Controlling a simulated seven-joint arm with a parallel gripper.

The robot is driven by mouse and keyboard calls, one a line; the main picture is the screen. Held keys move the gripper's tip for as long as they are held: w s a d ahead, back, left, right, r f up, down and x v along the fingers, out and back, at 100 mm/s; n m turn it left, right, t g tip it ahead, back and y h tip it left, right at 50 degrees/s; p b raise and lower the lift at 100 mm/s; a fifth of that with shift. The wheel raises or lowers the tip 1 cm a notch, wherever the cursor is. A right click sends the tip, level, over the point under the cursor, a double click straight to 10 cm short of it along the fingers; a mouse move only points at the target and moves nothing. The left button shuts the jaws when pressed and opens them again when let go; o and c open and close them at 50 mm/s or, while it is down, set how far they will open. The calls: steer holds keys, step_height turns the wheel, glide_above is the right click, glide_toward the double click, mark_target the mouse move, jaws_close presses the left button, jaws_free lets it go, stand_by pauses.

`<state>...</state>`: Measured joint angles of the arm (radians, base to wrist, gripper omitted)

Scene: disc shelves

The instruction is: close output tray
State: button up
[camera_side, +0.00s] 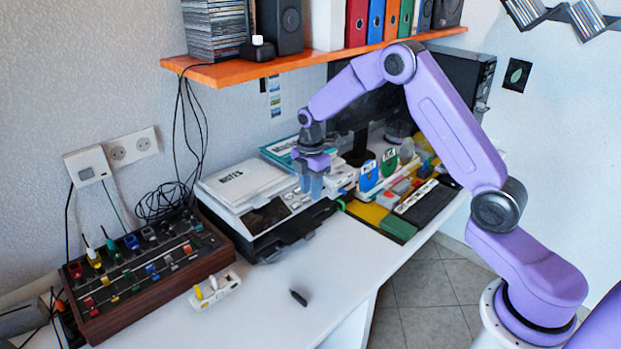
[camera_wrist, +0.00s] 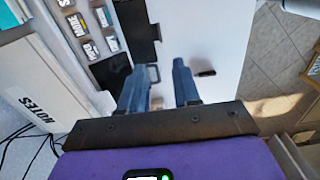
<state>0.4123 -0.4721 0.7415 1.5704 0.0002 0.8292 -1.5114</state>
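The printer (camera_side: 238,218) stands on the white desk with papers marked "NOTES" on top. Its dark output tray (camera_side: 292,232) sticks out at the front, over the desk. In the wrist view the tray (camera_wrist: 133,28) is a black slab beside the button panel, with a small tab on its outer edge. My gripper (camera_side: 311,186) is above the right part of the printer's front; the wrist view also shows its fingers (camera_wrist: 161,88), apart with a gap between them. I cannot tell whether a finger touches the printer or tray.
A mixer box (camera_side: 145,262) with coloured knobs stands left of the printer. A white switch block (camera_side: 215,290) and a small black object (camera_side: 298,298) lie on the desk in front. An orange shelf (camera_side: 270,67) hangs above. The desk front is mostly clear.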

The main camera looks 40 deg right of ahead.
steer(key=shift+r, duration=1.5)
steer(key=shift+c, duration=0.3)
